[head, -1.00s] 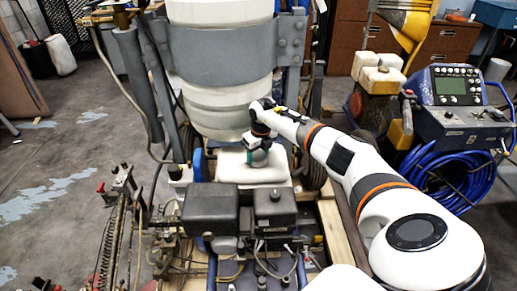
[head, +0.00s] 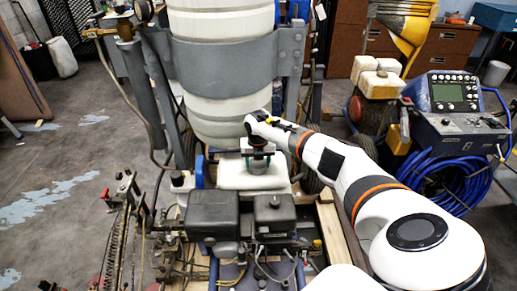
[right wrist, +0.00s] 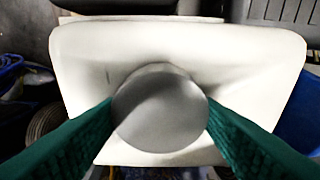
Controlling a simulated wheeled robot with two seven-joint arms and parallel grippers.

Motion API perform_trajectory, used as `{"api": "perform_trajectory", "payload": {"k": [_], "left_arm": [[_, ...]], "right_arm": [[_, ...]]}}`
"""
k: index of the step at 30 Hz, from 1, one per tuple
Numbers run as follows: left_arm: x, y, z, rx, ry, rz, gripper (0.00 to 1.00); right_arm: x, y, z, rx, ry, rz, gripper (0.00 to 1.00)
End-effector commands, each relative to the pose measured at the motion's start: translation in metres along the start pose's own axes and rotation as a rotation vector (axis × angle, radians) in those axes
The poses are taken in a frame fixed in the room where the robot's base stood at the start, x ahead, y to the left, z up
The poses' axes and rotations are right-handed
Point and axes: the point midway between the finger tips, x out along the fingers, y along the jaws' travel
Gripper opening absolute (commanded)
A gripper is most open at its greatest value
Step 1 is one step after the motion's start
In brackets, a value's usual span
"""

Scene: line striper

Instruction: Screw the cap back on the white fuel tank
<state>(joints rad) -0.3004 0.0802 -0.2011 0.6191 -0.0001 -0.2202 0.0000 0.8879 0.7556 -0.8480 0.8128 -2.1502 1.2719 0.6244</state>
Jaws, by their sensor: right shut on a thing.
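The white fuel tank (head: 232,179) sits behind the engine, below the large white drum in the head view. In the right wrist view the tank (right wrist: 85,65) fills most of the picture. My right gripper (head: 258,166) points down over the tank's top. Its green fingers are shut on the round grey cap (right wrist: 160,112), one on each side. The cap is over the neck area of the tank and hides the opening. I cannot tell whether the cap's threads are engaged. My left gripper is not in view.
The large white drum (head: 222,85) with its grey metal band (head: 222,63) rises just behind my right gripper. The dark engine (head: 212,214) is in front of the tank. A control box (head: 450,95) and blue hose (head: 450,180) stand at right.

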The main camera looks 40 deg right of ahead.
Motion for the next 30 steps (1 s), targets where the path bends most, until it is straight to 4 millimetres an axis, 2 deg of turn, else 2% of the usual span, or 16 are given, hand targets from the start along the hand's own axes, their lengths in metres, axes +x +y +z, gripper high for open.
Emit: {"api": "perform_trajectory", "payload": {"k": [1,9,10,14,21,24,30], "left_arm": [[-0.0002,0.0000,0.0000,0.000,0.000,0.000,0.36],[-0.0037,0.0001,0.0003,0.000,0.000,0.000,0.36],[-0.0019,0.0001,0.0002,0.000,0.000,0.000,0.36],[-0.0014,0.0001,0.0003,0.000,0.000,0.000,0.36],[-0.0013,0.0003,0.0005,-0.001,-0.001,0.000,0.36],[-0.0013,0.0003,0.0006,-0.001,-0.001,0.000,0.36],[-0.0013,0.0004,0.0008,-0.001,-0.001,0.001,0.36]], "right_arm": [[-0.0036,-0.0095,-0.0009,0.000,0.005,-0.021,0.17],[-0.0056,-0.0104,-0.0016,0.038,0.006,-0.016,0.17],[-0.0040,-0.0101,-0.0014,0.034,0.006,-0.017,0.62],[-0.0032,-0.0084,-0.0013,0.033,0.006,-0.013,0.82],[-0.0016,-0.0041,-0.0010,0.034,0.004,-0.004,0.82],[-0.0011,-0.0031,-0.0008,0.034,0.003,-0.002,0.97],[-0.0007,-0.0021,-0.0007,0.035,0.003,0.001,0.97]]}}
